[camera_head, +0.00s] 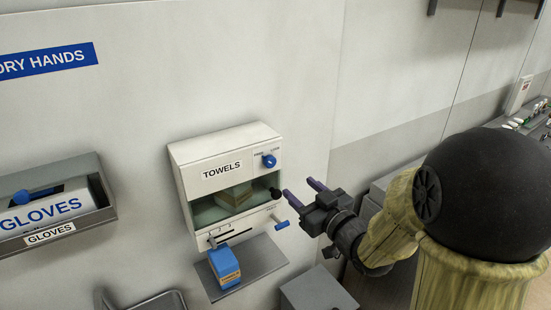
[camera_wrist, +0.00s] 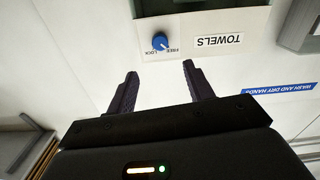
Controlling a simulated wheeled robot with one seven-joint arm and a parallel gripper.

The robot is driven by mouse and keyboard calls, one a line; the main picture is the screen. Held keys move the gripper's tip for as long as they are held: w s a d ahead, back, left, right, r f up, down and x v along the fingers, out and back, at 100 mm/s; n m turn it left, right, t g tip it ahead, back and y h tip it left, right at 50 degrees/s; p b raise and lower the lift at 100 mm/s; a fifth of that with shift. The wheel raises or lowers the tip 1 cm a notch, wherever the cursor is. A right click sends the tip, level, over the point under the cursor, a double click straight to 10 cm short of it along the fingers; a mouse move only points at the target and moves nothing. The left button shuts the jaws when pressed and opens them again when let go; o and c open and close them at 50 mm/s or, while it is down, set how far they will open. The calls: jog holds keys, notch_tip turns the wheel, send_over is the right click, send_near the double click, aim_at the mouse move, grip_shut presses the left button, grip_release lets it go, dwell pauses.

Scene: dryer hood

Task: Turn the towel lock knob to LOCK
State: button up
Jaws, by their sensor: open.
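The towel lock knob (camera_head: 269,160) is a small round blue knob on the upper right of the white TOWELS dispenser (camera_head: 190,152). In the wrist view the scene is upside down. There the knob (camera_wrist: 160,42) sits beside the small words FREE and LOCK. A pale mark on it seems to face the FREE side. My gripper (camera_head: 300,188) is open and empty, right of and below the knob in the head view, off the dispenser. In the wrist view the knob shows beyond my gripper (camera_wrist: 158,68), between the fingertips in the picture, with a gap.
A blue box (camera_head: 224,263) stands on the shelf (camera_head: 262,257) below. A GLOVES holder (camera_head: 105,208) hangs at left. The wall above the dispenser is clear.

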aim_at(272, 163)
jog(key=p+x, duration=0.5)
jog(key=x, duration=0.6)
jog(key=shift+w+a, duration=0.2)
jog(key=shift+w, duration=0.05)
jog(key=shift+w+a, duration=0.2)
jog(key=shift+w, duration=0.15)
jog(key=shift+c, duration=0.2)
jog(key=c, duration=0.9)
